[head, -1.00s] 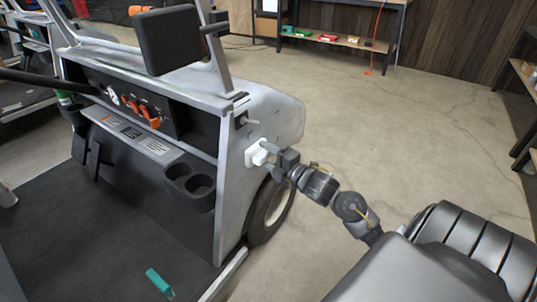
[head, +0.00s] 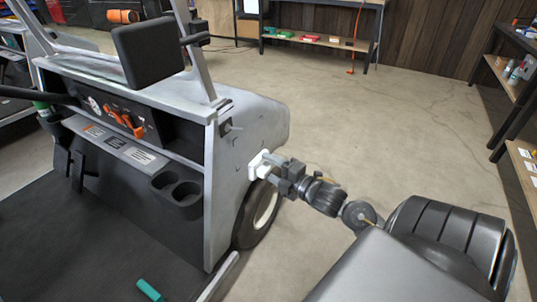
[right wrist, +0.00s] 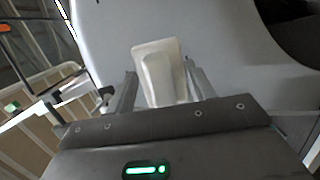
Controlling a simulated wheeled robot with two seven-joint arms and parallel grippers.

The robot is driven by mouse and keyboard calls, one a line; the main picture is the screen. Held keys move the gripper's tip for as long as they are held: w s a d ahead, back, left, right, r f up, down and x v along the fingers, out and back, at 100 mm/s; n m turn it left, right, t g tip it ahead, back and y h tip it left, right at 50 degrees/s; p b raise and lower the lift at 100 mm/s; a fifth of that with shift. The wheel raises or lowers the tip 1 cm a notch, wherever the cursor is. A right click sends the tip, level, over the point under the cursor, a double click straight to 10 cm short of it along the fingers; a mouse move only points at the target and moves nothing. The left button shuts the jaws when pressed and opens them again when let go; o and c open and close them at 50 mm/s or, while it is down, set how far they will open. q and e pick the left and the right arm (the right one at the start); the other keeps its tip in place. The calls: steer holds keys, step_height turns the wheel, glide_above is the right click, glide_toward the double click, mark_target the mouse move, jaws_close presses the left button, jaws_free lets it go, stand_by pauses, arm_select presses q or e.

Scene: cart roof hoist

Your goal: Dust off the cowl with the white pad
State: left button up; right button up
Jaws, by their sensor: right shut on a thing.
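The cowl (head: 262,118) is the pale grey front body of the cart, right of the dashboard, above the front wheel. It fills much of the right wrist view (right wrist: 225,45). My right gripper (head: 276,172) is shut on the white pad (head: 257,162) by its raised grip. In the right wrist view the pad (right wrist: 158,75) sits between the two fingers, with its flat face toward the cowl's side. It looks against or very close to the surface; exact contact cannot be told. Small dark marks show on the cowl's side. My left gripper is not in view.
The front wheel (head: 262,212) is just below the pad. The dashboard with cup holders (head: 177,188) is at left, and a black screen (head: 148,50) stands above it. A teal object (head: 150,290) lies on the cart floor. Shelves (head: 520,90) stand at right; the floor between is clear.

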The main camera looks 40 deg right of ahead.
steer(key=shift+s+d, duration=0.2)
steer(key=shift+s, duration=0.55)
steer(key=shift+s+d, duration=0.2)
steer(key=shift+s, duration=0.5)
